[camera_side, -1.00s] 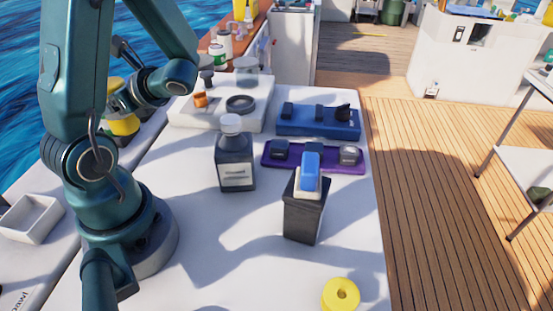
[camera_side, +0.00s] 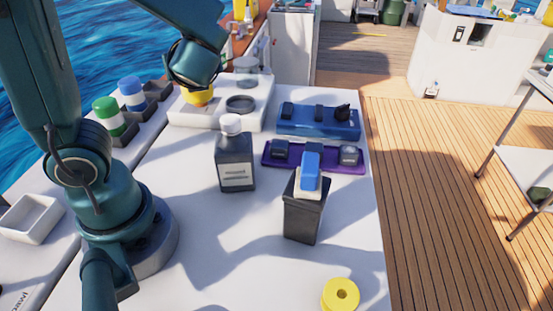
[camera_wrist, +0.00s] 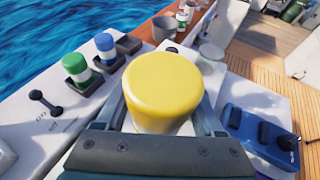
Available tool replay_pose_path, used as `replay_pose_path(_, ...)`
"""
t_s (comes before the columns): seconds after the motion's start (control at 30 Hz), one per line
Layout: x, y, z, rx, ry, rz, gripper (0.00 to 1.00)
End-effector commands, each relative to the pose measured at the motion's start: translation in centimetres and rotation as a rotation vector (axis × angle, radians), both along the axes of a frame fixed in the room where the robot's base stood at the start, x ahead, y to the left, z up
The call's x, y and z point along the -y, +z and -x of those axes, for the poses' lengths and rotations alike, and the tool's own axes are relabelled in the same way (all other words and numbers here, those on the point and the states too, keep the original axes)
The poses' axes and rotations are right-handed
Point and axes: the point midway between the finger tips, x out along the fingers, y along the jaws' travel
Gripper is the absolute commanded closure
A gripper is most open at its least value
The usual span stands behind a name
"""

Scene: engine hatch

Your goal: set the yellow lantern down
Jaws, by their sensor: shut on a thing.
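My gripper (camera_side: 196,84) is shut on the yellow lantern (camera_side: 195,97), over the left part of a white tray (camera_side: 250,119) at the back of the table. The lantern's yellow top (camera_wrist: 163,82) fills the middle of the wrist view between my two fingers (camera_wrist: 163,110). It looks upright. An orange patch shows at its lower edge in the side view. I cannot tell whether the lantern touches the tray. My wrist hides its upper part in the side view.
A black ring (camera_side: 240,104) lies on the tray. A green-topped lantern (camera_side: 107,113) and blue-topped lantern (camera_side: 132,93) stand in dark holders at left; an empty-looking holder (camera_side: 157,89) is beside them. A dark bottle (camera_side: 235,165) and blue switch panel (camera_side: 318,122) are nearby.

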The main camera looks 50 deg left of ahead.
Motion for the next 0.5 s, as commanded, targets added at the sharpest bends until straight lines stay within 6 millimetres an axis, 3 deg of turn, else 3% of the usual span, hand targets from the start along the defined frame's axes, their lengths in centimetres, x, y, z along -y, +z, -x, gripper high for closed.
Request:
replay_pose_path(0.1,4.5,2.4,-3.4,0.019,-0.294,0.004,0.99)
replay_pose_path(0.23,9.2,5.2,-5.7,0.023,-0.593,0.005,0.99)
replay_pose_path(0.33,11.5,6.8,-6.6,0.021,-0.757,0.002,0.99)
replay_pose_path(0.5,13.2,7.7,-7.4,0.008,-0.904,0.0,0.99)
